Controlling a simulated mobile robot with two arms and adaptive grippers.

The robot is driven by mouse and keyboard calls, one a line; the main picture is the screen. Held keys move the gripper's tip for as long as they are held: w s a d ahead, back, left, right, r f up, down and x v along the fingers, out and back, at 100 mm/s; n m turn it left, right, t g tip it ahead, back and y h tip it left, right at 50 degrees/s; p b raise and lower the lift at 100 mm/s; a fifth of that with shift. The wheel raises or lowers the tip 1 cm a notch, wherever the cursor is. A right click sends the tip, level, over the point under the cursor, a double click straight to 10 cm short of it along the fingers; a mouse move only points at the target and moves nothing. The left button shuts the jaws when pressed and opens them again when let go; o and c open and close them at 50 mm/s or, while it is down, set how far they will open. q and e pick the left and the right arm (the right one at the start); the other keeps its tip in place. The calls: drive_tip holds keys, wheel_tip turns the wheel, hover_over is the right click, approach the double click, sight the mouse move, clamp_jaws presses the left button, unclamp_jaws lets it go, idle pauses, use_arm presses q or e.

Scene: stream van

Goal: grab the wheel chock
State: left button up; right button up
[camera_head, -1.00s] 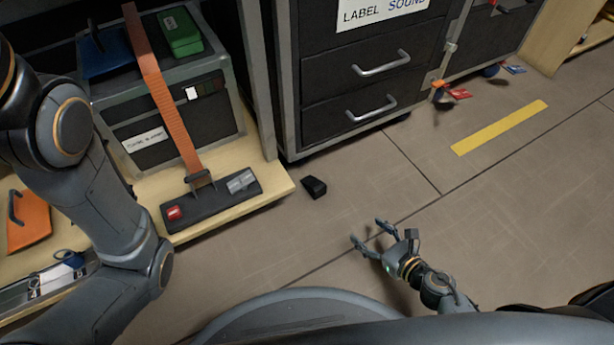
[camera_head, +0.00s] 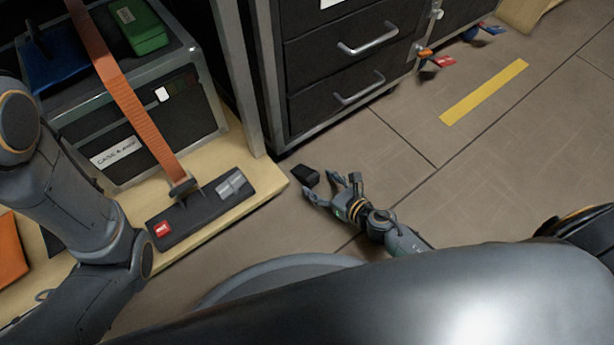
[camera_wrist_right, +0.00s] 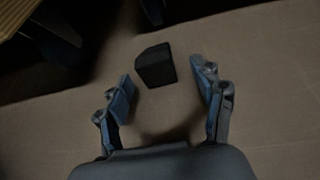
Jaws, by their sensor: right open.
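The wheel chock (camera_head: 306,175) is a small black wedge lying on the floor near the front corner of the black drawer cabinet. It also shows in the right wrist view (camera_wrist_right: 155,66), ahead of and between the spread fingertips. My right gripper (camera_head: 330,186) is open and low over the floor, just to the right of and nearer than the chock. In the right wrist view my right gripper (camera_wrist_right: 163,86) has nothing between its fingers, and the chock lies just beyond the tips. My left arm comes in at the left; its gripper is out of view.
The drawer cabinet (camera_head: 340,75) stands behind the chock. A wooden platform (camera_head: 265,186) to its left bears a strapped case (camera_head: 165,125) and a black bar (camera_head: 200,208). Clear floor with a yellow strip (camera_head: 484,92) lies to the right.

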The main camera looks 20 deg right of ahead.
sight(301, 170)
drive_tip(key=shift+a+r+b+x, duration=0.1)
drive_tip(key=shift+b+x, duration=0.05)
drive_tip(key=shift+x, duration=0.75)
drive_tip(key=shift+a+r+b+x, duration=0.1)
drive_tip(key=shift+r+x, duration=0.05)
drive_tip(key=shift+x, duration=0.8)
drive_tip(key=shift+a+r+b+x, duration=0.1)
drive_tip(key=shift+b+x, duration=0.05)
drive_tip(key=shift+x, duration=0.75)
drive_tip(key=c, duration=1.4)
drive_tip(key=shift+r, duration=0.15)
